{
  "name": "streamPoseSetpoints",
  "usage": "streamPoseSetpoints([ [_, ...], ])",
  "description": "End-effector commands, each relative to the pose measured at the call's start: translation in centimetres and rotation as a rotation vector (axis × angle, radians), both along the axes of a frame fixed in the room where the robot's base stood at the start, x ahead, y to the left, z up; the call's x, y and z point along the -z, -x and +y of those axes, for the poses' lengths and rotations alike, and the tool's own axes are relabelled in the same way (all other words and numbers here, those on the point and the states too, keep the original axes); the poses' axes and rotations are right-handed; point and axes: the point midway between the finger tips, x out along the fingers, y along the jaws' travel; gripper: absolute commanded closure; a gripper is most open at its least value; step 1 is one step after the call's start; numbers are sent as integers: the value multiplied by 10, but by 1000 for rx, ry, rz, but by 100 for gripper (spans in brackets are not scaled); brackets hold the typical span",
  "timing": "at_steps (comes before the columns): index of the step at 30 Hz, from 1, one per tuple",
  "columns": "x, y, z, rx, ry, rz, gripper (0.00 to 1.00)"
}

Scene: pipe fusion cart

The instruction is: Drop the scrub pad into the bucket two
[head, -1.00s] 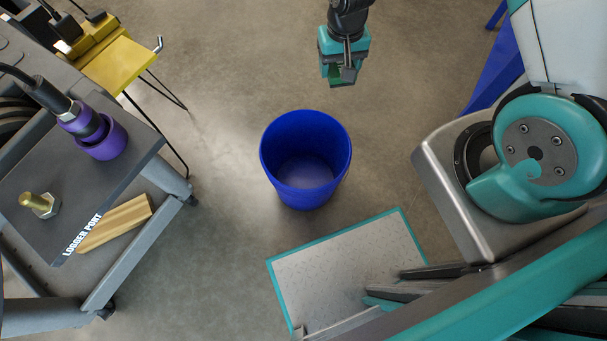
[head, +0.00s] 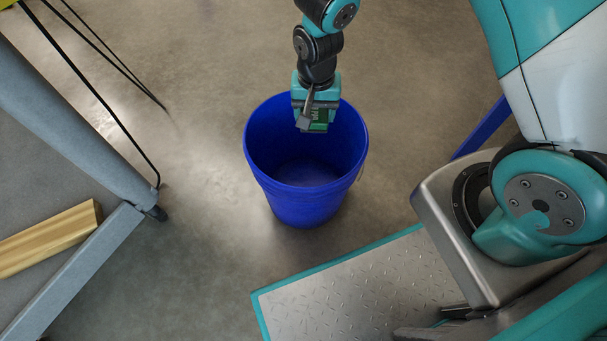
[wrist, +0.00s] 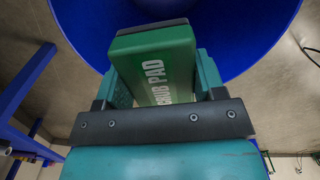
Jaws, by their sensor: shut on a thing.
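The green scrub pad (wrist: 158,62), with "SCRUB PAD" lettering, is held between the two fingers of my gripper (wrist: 160,75) in the wrist view. In the head view my gripper (head: 314,122) is shut on the pad (head: 319,120), seen over the far part of the blue bucket (head: 305,205). The bucket stands upright on the floor, and its visible inside is empty. In the wrist view the bucket (wrist: 240,35) fills the area beyond the pad. No number shows on the bucket, so I cannot tell from markings whether it is bucket two.
A grey cart (head: 75,130) with a wooden block (head: 45,240) stands at the left. Thin black legs (head: 115,105) stand behind it. My own metal base is at the lower right. The concrete floor between cart and bucket is clear.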

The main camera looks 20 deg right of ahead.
Motion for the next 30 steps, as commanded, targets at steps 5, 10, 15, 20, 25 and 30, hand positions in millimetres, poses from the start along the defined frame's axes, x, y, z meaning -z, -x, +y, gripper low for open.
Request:
streamPoseSetpoints([
  [5, 10, 0, 1, 3, 0, 0, 59],
  [10, 28, 0, 1, 2, 0, 0, 59],
  [15, 49, 0, 1, 2, 0, 0, 59],
  [20, 62, 0, 1, 2, 0, 0, 59],
  [25, 62, 0, 1, 2, 0, 0, 59],
  [30, 62, 0, 1, 2, 0, 0, 32],
])
